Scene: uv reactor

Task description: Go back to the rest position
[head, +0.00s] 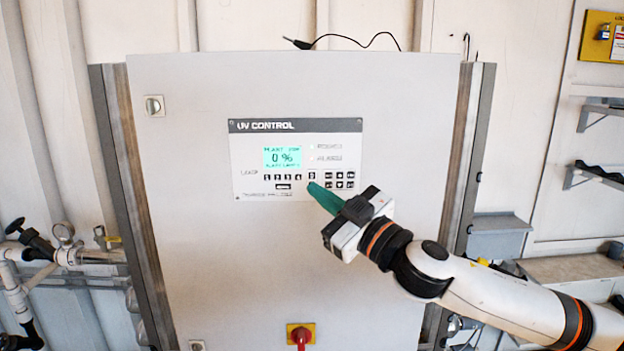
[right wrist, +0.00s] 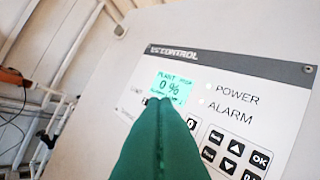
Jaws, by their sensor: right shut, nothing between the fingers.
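My right gripper (head: 318,190) comes in from the lower right in the head view. I cannot tell whether the tips touch the panel. In the right wrist view the shut green fingers (right wrist: 160,110) cover part of the keys and point at the panel. The display (head: 282,157) is lit and reads 0 %; it also shows in the right wrist view (right wrist: 172,86). My left gripper is not in view.
The panel sits on a large grey cabinet (head: 190,250) with a red and yellow switch (head: 301,334) low down. Pipes with a gauge (head: 64,233) stand at the left. Shelves (head: 597,178) and a grey box (head: 498,236) are on the right.

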